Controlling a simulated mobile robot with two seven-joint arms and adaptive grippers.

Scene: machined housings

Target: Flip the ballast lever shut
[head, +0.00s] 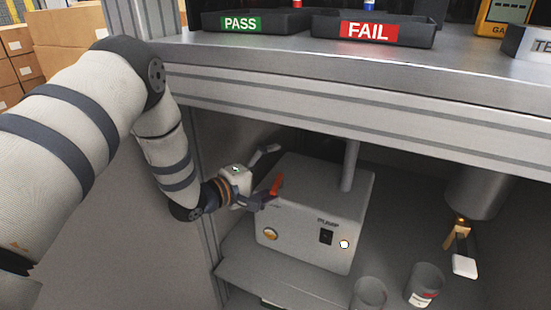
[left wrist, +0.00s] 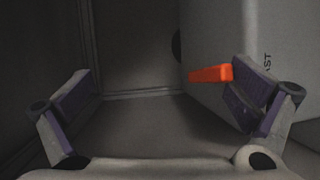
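The orange ballast lever (head: 276,186) sticks up at the left side of the white pump box (head: 310,210), under the bench. In the left wrist view the lever (left wrist: 210,74) points left from the box side, close to the tip of the right-hand finger; whether they touch I cannot tell. Part of a label ending in "AST" shows on the box (left wrist: 262,40) there. My left gripper (head: 267,176) is open, its fingers spread beside the box; its purple pads show wide apart in the left wrist view (left wrist: 163,85). My right gripper is not in view.
The bench edge (head: 350,95) hangs above the pump, and a cabinet post (head: 195,120) stands beside my left arm. Two grey cups (head: 425,285) stand in front of the pump. A brass fitting (head: 456,233) hangs under a cylinder at right. PASS (head: 245,24) and FAIL (head: 372,32) trays sit above.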

